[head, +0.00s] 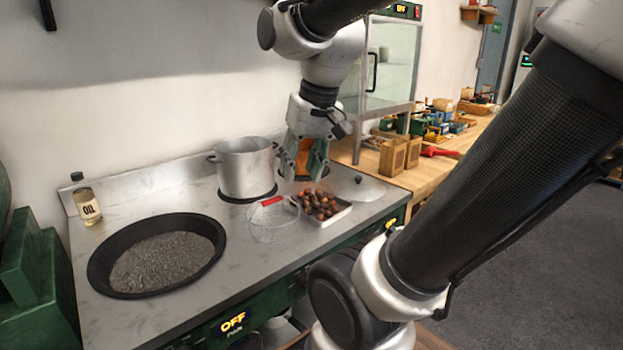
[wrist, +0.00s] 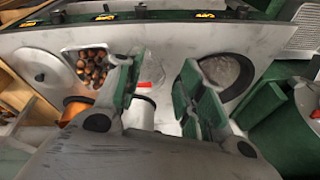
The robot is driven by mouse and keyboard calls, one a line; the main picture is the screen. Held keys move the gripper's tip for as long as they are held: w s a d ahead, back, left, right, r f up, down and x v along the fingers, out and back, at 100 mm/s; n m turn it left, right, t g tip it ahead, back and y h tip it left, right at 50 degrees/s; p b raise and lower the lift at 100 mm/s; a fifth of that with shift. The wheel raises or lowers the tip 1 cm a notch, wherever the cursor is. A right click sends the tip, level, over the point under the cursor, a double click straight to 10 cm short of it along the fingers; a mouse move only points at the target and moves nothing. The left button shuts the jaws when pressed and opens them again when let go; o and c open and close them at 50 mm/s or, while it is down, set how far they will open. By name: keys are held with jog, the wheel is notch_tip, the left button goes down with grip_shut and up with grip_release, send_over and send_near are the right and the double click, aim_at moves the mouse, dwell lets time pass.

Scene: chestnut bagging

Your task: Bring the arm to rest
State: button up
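My gripper (head: 304,168) hangs over the steel worktop, fingers pointing down, above and behind the chestnut tray. In the wrist view its two green-padded fingers (wrist: 160,78) are spread wide apart, with nothing held between them. My arm is bent and raised above the counter, well to the right of the big pan. The chestnuts (head: 317,203) lie heaped in a small pale tray (head: 340,214) below the gripper. A wire basket with a red handle (head: 272,222) stands just left of the tray. The gripper partly hides an orange-coloured vessel (wrist: 75,106) behind it.
A steel pot (head: 245,170) stands at the back. A black pan (head: 100,272) holding grey grains is at the left front, with an oil bottle (head: 88,207) behind it. A lid (head: 358,188) lies right of the tray. A glass cabinet (head: 390,65) stands behind the gripper.

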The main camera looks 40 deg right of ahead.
jog(key=s+n, duration=0.1)
jog(key=s+f+n, duration=0.1)
jog(key=s+n+t, duration=0.1)
jog(key=shift+s+a+f, duration=0.15)
jog(key=shift+s+f, duration=0.1)
dwell(1.1)
